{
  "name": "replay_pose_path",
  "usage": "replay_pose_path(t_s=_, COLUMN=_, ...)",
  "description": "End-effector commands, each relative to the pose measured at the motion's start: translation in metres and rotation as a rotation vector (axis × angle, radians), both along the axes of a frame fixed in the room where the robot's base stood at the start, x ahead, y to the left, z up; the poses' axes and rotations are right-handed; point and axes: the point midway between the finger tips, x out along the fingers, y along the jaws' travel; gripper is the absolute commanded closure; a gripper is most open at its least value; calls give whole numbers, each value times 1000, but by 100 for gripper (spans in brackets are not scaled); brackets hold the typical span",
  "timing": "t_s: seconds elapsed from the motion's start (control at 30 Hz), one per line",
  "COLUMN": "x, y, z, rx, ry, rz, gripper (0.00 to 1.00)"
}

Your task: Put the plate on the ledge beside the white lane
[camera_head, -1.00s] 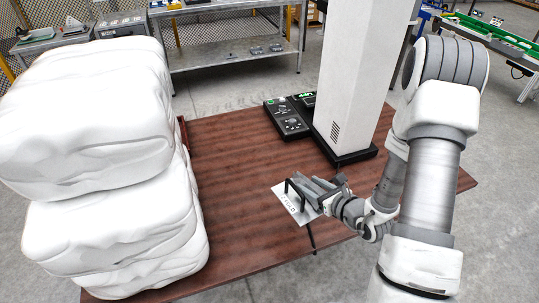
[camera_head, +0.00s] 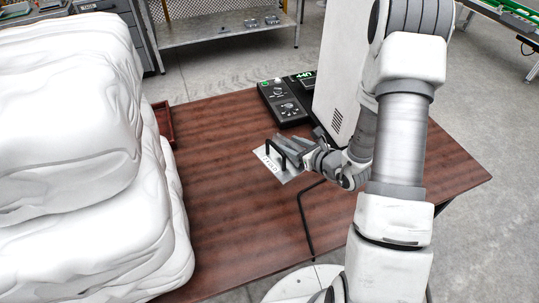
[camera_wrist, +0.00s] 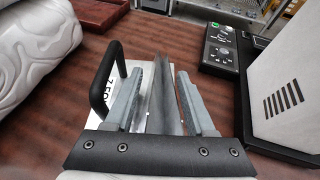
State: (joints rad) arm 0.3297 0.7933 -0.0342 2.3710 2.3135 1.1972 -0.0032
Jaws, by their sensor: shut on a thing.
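The plate (camera_head: 268,158) is a flat silver sheet with dark lettering and a black bow handle. It appears close over the brown tabletop; I cannot tell whether it touches it. My gripper (camera_head: 287,150) reaches it from the right. In the wrist view, a thin upright grey metal fin (camera_wrist: 162,92) stands between the two fingers of my gripper (camera_wrist: 170,85), which is shut on it. The handle (camera_wrist: 104,82) is left of the fingers, and the plate's face (camera_wrist: 122,72) is partly hidden by them. I cannot make out a ledge or a white lane.
The brown table (camera_head: 225,200) is largely clear in the middle. Big white sacks (camera_head: 70,170) are stacked at left. A black control box (camera_head: 284,104) and a white column (camera_head: 340,80) stand behind the plate. A thin black bar (camera_head: 304,222) lies nearer me.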

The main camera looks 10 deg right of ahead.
Motion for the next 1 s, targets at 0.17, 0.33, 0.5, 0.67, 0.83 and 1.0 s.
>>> replay_pose_path(t_s=0.17, x=34, y=-19, z=-36, rx=-11, ry=1, rz=-39, gripper=100)
replay_pose_path(t_s=0.33, x=64, y=-37, z=-53, rx=-15, ry=6, rz=-85, gripper=100)
replay_pose_path(t_s=0.5, x=93, y=-56, z=-64, rx=-16, ry=5, rz=-141, gripper=100)
replay_pose_path(t_s=0.67, x=118, y=-72, z=-69, rx=-9, ry=-2, rz=-195, gripper=100)
replay_pose_path(t_s=0.83, x=136, y=-86, z=-68, rx=-1, ry=-9, rz=-245, gripper=100)
replay_pose_path(t_s=1.0, x=144, y=-92, z=-64, rx=6, ry=-14, rz=-273, gripper=100)
